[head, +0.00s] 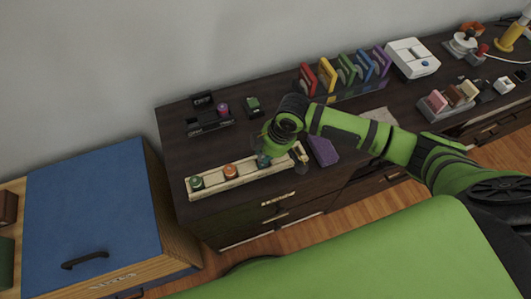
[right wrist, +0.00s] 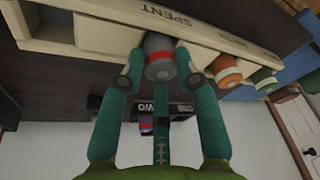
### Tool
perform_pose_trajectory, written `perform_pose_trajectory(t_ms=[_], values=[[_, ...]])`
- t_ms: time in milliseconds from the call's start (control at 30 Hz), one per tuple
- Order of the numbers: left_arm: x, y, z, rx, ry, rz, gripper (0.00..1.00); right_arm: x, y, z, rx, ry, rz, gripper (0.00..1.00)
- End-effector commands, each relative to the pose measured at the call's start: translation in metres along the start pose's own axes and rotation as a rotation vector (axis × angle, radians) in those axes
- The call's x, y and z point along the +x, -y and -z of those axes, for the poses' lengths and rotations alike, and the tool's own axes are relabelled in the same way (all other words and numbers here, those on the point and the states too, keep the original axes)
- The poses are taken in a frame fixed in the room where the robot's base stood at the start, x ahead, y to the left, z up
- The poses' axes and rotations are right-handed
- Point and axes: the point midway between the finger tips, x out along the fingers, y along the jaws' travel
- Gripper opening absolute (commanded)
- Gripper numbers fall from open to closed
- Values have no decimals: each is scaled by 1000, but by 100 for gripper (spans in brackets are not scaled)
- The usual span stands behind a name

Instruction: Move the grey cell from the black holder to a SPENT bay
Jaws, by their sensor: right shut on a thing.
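My right gripper (head: 268,154) is over the right part of the cream tray (head: 250,178) in the head view. In the right wrist view, my right gripper (right wrist: 157,74) is shut on the grey cell (right wrist: 159,50), which has a red band. The cell's end is at the tray (right wrist: 90,34), beside the SPENT label; I cannot tell whether it is seated in a bay. The cell is hidden in the head view. The black holder (head: 208,127) is at the back left, with a purple cell (head: 222,110) at it. My left gripper is not in view.
An orange cell (head: 231,171) and a green cell (head: 197,182) stand in the tray's left part. A purple block (head: 322,151) lies right of the gripper. Coloured upright pieces (head: 348,70) and a white device (head: 412,58) stand behind. A blue-topped cabinet (head: 90,210) is at left.

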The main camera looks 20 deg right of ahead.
Motion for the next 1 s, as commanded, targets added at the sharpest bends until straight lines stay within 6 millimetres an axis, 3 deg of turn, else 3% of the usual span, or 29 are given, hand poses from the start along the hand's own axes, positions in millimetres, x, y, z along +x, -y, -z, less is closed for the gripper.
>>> perform_pose_trajectory(t_ms=[33, 67, 100, 567, 1000], values=[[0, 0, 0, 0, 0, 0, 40, 2, 0, -1, 1, 0, 1, 0], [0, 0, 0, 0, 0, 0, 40, 2, 0, -1, 1, 1, 1, 41], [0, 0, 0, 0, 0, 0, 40, 2, 0, -1, 1, 1, 1, 57], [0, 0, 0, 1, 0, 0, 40, -8, -1, 0, 0, 0, -1, 57], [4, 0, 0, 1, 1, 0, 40, -95, 0, 0, -1, -1, -2, 57]])
